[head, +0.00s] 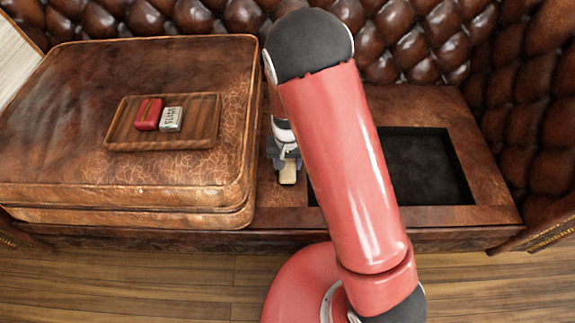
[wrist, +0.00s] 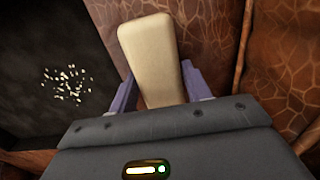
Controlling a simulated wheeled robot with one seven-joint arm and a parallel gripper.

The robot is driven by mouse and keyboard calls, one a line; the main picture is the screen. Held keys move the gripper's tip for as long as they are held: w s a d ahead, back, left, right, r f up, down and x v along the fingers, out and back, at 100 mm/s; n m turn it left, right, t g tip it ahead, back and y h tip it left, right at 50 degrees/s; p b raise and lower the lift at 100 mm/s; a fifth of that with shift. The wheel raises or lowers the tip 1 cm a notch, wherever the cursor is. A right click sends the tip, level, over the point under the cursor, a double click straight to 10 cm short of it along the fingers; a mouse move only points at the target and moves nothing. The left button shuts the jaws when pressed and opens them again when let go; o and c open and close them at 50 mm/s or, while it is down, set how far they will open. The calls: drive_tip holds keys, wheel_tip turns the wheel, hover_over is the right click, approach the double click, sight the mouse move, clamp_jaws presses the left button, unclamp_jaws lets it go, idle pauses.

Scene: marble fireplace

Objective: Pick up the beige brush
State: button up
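The beige brush (wrist: 152,50) shows in the wrist view as a smooth, pale block with rounded corners, lying between the two purple fingers of my gripper (wrist: 158,82). A fingertip is close against each side of it; I cannot tell whether they press on it. Its lower end is hidden by the gripper body. In the head view my gripper (head: 284,158) points down beside the large leather cushion, and the pale end of the brush (head: 288,173) shows just under it. I cannot tell whether the brush is lifted off the leather.
The large brown leather cushion (head: 60,110) stands left of my gripper. A wooden tray (head: 198,143) on it holds a red block (head: 149,114) and a silver block (head: 171,120). A dark recess (head: 424,165) lies to the right. A tufted leather back (head: 225,18) rises behind.

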sight(288, 162)
drive_tip(key=c, duration=0.6)
drive_tip(key=shift+r, duration=0.15)
wheel_tip(288, 162, up, 20)
drive_tip(key=p, duration=0.2)
